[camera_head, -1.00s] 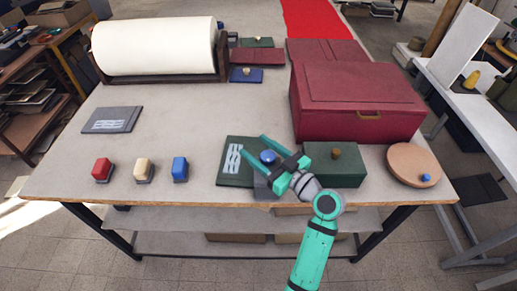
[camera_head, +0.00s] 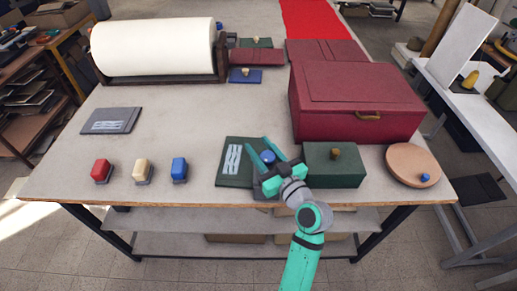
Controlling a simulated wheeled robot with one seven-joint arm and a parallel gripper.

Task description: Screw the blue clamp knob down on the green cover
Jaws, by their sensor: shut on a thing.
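The green cover (camera_head: 232,173) lies flat near the front edge of the table, with a pale wavy patch on its left part. The blue clamp knob (camera_head: 267,157) sits at the cover's right side, between the two fingers of my gripper (camera_head: 259,141). My gripper is shut on the knob, its fingers pointing away towards the back of the table. A grey clamp part shows partly under the gripper, which hides much of it. I cannot tell how tightly the knob sits against the cover.
A green box (camera_head: 330,177) with a brass knob stands close right of my gripper, before a large maroon box (camera_head: 340,115). A round wooden board (camera_head: 405,165) lies further right. The table's middle is clear.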

